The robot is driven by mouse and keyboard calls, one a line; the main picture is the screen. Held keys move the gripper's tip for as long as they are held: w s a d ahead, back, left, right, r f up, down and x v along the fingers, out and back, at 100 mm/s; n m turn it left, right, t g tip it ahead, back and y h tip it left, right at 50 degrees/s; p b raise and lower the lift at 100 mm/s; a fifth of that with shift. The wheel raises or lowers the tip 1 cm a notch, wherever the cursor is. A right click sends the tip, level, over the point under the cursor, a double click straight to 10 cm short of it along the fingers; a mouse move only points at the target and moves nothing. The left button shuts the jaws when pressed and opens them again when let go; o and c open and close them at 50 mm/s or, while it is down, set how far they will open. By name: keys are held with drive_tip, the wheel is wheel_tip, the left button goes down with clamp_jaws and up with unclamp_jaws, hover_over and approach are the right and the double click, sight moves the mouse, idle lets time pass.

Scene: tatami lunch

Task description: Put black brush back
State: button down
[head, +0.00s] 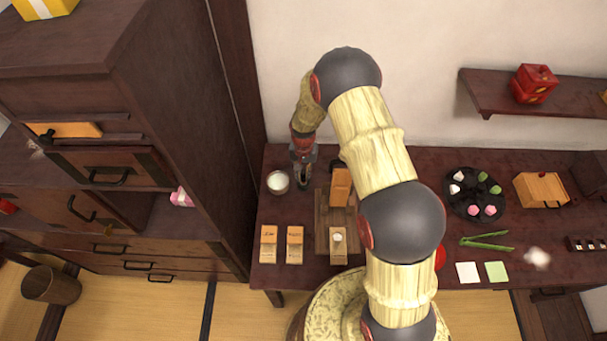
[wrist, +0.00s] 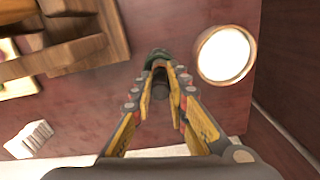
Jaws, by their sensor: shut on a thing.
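My gripper (head: 303,182) reaches down over the left end of the dark red table, just right of a small round cup. In the wrist view its yellow-sided fingers (wrist: 160,75) close around a dark, narrow thing (wrist: 160,88), which I take for the black brush. Only a short part of it shows between the fingers. Its bristles and its lower end cannot be made out, nor whether it touches the table. The cup (head: 277,182) has a bright white inside; it also shows in the wrist view (wrist: 225,54), beside the fingertips and apart from them.
A wooden stand (head: 322,215) with blocks is right of my gripper. Two orange-and-white packets (head: 268,245) lie in front. A dark round plate (head: 475,170) of sweets and green tongs (head: 487,243) are farther right. A tall dark cabinet (head: 180,120) stands on the left.

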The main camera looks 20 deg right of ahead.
drive_tip(key=shift+f, duration=0.1)
drive_tip(key=c, duration=1.7)
unclamp_jaws()
drive_tip(key=shift+c, duration=0.2)
